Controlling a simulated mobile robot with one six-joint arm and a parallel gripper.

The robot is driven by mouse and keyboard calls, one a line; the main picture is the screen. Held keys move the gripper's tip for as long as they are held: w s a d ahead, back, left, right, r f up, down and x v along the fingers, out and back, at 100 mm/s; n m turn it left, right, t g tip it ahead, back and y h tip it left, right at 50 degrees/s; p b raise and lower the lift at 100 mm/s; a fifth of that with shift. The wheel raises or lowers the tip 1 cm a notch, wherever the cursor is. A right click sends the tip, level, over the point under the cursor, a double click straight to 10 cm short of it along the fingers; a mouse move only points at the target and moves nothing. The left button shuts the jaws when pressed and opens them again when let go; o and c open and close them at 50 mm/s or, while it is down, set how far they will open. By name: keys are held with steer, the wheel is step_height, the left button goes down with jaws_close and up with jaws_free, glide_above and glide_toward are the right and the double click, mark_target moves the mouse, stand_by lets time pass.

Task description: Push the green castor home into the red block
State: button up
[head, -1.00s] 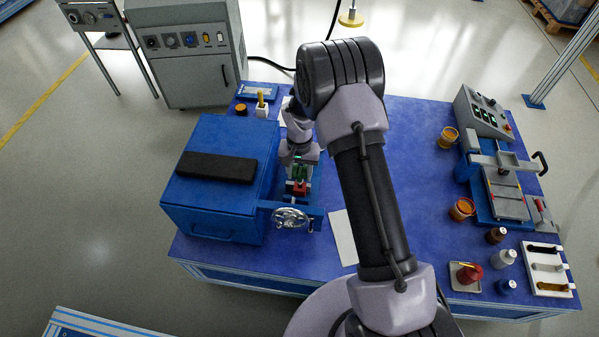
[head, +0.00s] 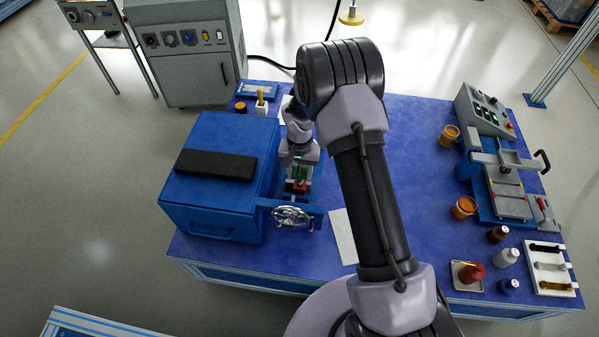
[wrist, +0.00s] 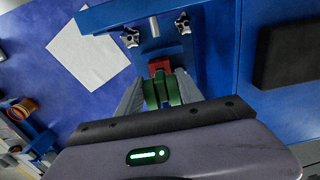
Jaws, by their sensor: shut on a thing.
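The green castor (wrist: 161,92) is between the fingers of my gripper (wrist: 162,95), which is shut on it. The castor also shows small in the head view (head: 300,172), below my wrist. The red block (wrist: 159,66) lies just beyond the castor in the wrist view, in line with it. The castor's near end seems to meet the block, but I cannot tell how deep it sits. In the head view the red block (head: 298,187) is in the blue vice-like fixture at the table's front left, partly hidden by my gripper.
A blue box (head: 215,205) with a black pad (head: 216,165) stands close to the left of the fixture. A silver handwheel (head: 291,217) is at the fixture's front. A white sheet (head: 342,236) lies to the right. Cups and bottles stand far right.

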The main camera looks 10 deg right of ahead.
steer(key=shift+f+b, duration=0.75)
steer(key=shift+f, duration=0.25)
steer(key=o, duration=1.3)
steer(key=shift+o, duration=0.2)
step_height(320, 180, up, 18)
steer(key=p, duration=0.6)
steer(key=shift+f+p, duration=0.25)
steer(key=shift+p, duration=0.05)
step_height(320, 180, up, 7)
glide_above(300, 173)
steer(key=s, duration=0.1)
steer(key=s+a+r+t, duration=0.1)
steer(key=s+r+t, duration=0.1)
steer(key=s+r, duration=0.7)
steer(key=s+a+r+t+y, duration=0.1)
steer(key=s+r, duration=0.3)
steer(key=s, duration=0.5)
steer(key=s+a+r+t+y, duration=0.1)
steer(key=s+r+t, duration=0.1)
steer(key=s+r, duration=0.3)
steer(key=s, duration=0.3)
steer(key=shift+s+a+r+t, duration=0.25)
steer(key=shift+s+a+t, duration=0.1)
steer(key=shift+a+t, duration=0.05)
